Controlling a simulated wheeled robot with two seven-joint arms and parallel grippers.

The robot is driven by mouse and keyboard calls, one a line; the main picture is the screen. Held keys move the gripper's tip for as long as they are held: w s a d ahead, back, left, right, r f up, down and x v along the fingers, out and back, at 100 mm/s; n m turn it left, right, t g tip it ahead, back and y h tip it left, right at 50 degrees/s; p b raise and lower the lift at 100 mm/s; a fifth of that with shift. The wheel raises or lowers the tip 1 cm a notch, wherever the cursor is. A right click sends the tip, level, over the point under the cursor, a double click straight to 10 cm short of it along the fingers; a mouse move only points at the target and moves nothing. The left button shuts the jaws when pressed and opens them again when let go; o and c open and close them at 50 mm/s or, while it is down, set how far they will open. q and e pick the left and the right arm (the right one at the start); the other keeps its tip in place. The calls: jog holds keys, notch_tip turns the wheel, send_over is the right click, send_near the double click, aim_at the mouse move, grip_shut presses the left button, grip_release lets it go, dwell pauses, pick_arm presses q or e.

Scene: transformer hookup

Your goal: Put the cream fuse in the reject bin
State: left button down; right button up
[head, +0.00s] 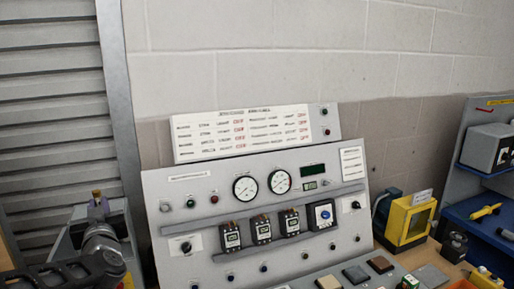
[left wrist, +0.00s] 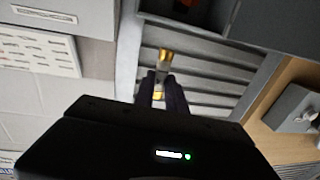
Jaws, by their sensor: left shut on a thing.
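My left gripper (head: 98,208) is at the left of the head view, raised in front of the grey shutter. It also shows in the left wrist view (left wrist: 162,92), with its dark fingers shut on a small fuse (left wrist: 163,66). The fuse has brass-coloured end caps and a pale body, partly hidden between the fingers; its exact colour is hard to tell. Its brass tip (head: 96,193) shows above the fingers in the head view. I cannot make out a reject bin for certain in either view. My right gripper is not in view.
A grey control panel (head: 215,185) with gauges and several breaker-like modules stands in the middle. A yellow-framed box (head: 407,222) stands to its right, near a blue shelf unit (head: 460,180). A dark open compartment (left wrist: 190,22) with something orange shows in the left wrist view.

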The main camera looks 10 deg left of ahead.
pick_arm(q)
jog(key=d+f+m+t+h+b, duration=0.1)
jog(key=d+f+h, duration=0.4)
jog(key=d+f, duration=0.5)
jog(key=d+f+m+t+h+b, duration=0.2)
jog(key=d+f+m+h, duration=0.3)
jog(key=d+f, duration=0.5)
jog(key=w+d+m+b, duration=0.1)
jog(key=d, duration=0.5)
jog(key=shift+d+h, duration=0.3)
